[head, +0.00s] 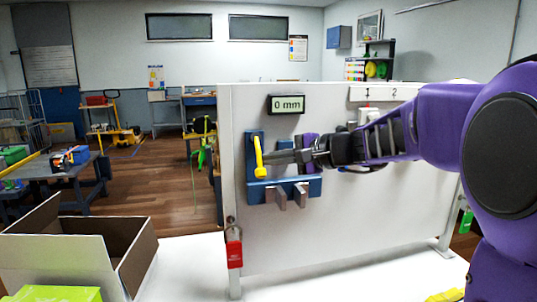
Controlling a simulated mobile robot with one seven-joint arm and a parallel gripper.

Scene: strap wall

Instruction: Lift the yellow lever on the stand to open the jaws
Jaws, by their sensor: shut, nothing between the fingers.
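The yellow lever (258,157) is on the left part of the blue stand (254,192), which is fixed to a white panel. The lever stands near upright, its knob at the lower end. Two grey jaws (290,197) stick out at the stand's bottom, a small gap between them. A display (286,104) above the stand reads 0 mm.
A red padlock (233,247) hangs at the panel's lower left post. An open cardboard box (75,250) sits at the lower left, a green item (55,294) in front of it. A green tag (466,221) hangs at right.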

